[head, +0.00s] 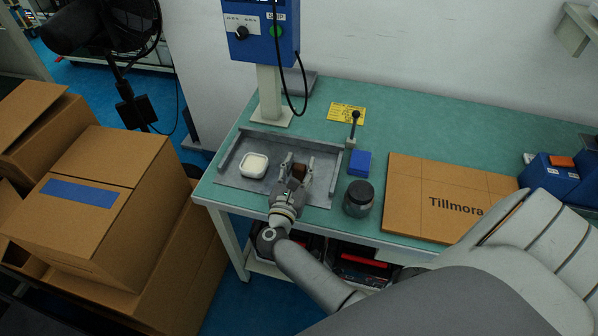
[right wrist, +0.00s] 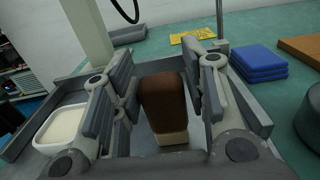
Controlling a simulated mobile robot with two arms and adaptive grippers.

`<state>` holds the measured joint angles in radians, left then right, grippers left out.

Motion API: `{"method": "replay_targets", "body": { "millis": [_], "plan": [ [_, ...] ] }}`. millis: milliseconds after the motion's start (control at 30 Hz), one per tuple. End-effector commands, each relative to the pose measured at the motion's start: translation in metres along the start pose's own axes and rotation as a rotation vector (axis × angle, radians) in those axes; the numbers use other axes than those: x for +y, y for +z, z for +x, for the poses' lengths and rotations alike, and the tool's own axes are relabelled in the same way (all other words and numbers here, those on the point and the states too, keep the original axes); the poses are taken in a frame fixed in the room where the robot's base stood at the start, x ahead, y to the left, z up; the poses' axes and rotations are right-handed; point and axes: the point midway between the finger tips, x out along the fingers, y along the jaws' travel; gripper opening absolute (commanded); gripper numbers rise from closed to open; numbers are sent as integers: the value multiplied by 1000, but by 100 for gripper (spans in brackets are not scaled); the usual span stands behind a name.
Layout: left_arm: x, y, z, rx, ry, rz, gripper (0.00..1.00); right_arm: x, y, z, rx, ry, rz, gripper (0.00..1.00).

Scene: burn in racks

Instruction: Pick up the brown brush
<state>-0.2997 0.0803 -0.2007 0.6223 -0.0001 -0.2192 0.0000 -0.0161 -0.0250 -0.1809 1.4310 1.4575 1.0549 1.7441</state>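The brown brush (right wrist: 163,98) stands between the two fingers of my right gripper (right wrist: 167,85) in the right wrist view. It has a dark brown top and a pale lower part. Gaps show on both sides of it, so the fingers are open and apart from it. In the head view the brush (head: 298,171) shows as a small brown block between the fingers of my right gripper (head: 297,165), over the grey tray (head: 232,186) on the green bench. The gripper hides part of the brush in the head view. My left gripper is not in view.
A white dish (head: 254,165) sits in the tray, left of the gripper. A cardboard box (head: 420,185) lies further right. The bench's back is mostly clear.

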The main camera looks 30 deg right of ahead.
Motion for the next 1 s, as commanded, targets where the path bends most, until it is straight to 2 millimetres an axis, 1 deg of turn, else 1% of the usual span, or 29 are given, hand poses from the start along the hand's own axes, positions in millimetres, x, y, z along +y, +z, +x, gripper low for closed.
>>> {"method": "replay_targets", "body": {
  "millis": [33,100,200,433,567,667,800,867,1000],
  "plan": [
    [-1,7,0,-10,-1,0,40,0,0,0,0,0,0,30],
    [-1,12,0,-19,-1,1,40,0,0,0,0,0,0,21],
    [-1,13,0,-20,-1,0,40,0,0,0,0,0,0,10],
    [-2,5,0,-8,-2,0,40,0,0,0,2,-1,-1,10],
    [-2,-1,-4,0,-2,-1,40,0,6,0,2,-1,1,10],
    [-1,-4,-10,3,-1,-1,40,0,16,0,1,-1,1,10],
    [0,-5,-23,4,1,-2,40,-1,39,-1,0,-2,2,10],
    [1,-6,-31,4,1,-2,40,-7,45,-6,2,-1,-1,10],
    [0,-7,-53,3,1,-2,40,-19,70,-19,2,-1,-1,10]
  ]
}}
